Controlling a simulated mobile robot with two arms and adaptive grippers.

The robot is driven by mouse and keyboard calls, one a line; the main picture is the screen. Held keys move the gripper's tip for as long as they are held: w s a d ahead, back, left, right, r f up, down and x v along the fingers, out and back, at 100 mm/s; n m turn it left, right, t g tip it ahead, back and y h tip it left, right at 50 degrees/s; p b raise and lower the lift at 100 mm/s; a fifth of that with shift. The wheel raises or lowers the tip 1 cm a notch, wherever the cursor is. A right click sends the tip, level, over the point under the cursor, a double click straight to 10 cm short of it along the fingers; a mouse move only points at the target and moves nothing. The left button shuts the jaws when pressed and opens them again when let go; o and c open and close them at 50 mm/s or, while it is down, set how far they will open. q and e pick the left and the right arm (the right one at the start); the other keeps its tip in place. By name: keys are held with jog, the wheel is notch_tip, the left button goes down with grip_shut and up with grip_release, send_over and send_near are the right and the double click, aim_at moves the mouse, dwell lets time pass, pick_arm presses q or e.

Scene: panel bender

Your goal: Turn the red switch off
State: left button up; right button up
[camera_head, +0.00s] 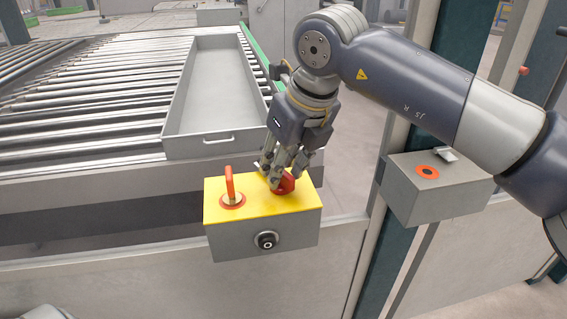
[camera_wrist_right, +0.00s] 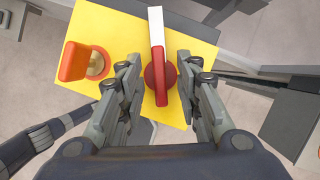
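A grey control box with a yellow top (camera_head: 221,211) stands in front of the conveyor. The red switch (camera_wrist_right: 158,78), a round red knob with a long bar ending in a white tip, is on its top; in the head view the switch (camera_head: 285,184) is partly hidden by my right gripper. My right gripper (camera_head: 277,172) reaches down over it. In the wrist view, the right gripper (camera_wrist_right: 158,72) is open, with one finger on each side of the knob and small gaps visible. The bar points away from the palm, toward the top of the picture. My left gripper is not in view.
An orange-red lever on a round base (camera_head: 231,187) stands beside the switch and close to a finger in the wrist view (camera_wrist_right: 80,62). A black button (camera_head: 266,240) is on the box front. A grey box with an orange ring (camera_head: 427,172) hangs right; a grey tray (camera_head: 205,95) lies behind.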

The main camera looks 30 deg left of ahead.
jog(key=shift+d+r, duration=0.1)
jog(key=shift+r, duration=0.2)
jog(key=v, duration=1.1)
jog(key=shift+s+d+r, duration=0.1)
jog(key=shift+s+d, duration=0.05)
